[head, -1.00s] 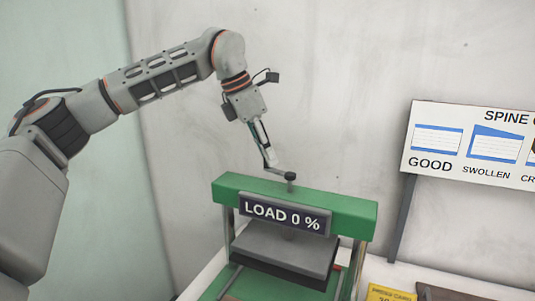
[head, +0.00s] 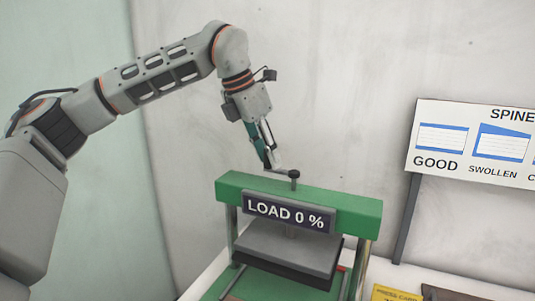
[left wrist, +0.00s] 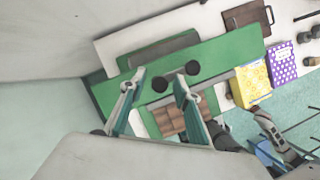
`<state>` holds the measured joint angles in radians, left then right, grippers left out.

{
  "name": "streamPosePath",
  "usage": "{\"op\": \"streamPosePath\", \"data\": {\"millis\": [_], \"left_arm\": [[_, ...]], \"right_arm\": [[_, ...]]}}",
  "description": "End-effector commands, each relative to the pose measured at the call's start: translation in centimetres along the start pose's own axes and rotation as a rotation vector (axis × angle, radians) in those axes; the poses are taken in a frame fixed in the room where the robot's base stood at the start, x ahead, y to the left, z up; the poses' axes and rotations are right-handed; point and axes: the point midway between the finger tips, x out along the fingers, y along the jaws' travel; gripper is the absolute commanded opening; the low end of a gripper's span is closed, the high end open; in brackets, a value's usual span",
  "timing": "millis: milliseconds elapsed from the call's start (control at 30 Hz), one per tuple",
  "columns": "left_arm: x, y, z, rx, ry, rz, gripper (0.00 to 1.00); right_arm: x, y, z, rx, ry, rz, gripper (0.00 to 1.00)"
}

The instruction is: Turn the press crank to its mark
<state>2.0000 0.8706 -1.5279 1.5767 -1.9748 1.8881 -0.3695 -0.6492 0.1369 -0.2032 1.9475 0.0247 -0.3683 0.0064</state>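The green press (head: 340,205) stands ahead and its sign reads LOAD 0 %. Its crank (head: 294,175) is on top, with a dark hub and a short arm reaching left. My left gripper (head: 272,166) is at the arm's outer end, pointing down. In the left wrist view the fingers of my left gripper (left wrist: 159,77) are apart, and one round dark knob of the crank (left wrist: 160,84) lies between them. A second dark knob is just to the right. Contact cannot be told. I cannot make out a mark. A grey jointed part at lower right may be my right arm; its gripper is unclear.
A sign board (head: 470,145) on a post stands right of the press. In the left wrist view a yellow book (left wrist: 252,84) and a purple book (left wrist: 281,64) lie right of the press, with a brown board (left wrist: 247,17) farther back.

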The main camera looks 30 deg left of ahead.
Motion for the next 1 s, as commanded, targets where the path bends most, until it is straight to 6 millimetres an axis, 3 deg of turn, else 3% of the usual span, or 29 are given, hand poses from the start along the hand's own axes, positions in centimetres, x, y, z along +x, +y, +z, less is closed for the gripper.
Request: {"op": "streamPosePath", "data": {"millis": [267, 700, 1000], "left_arm": [[-0.9, 0.1, 0.1, 0.001, -0.003, 0.002, 0.32], [-9.1, 0.0, 0.1, 0.000, -0.005, 0.002, 0.32], [-11.9, 0.0, 0.0, 0.000, -0.001, 0.001, 0.32]], "right_arm": [[0.0, 0.1, 0.2, 0.002, -0.004, 0.003, 0.40], [0.0, 0.1, 0.1, 0.002, -0.002, 0.002, 0.40], [0.0, 0.1, 0.1, 0.002, -0.001, 0.002, 0.40]]}}
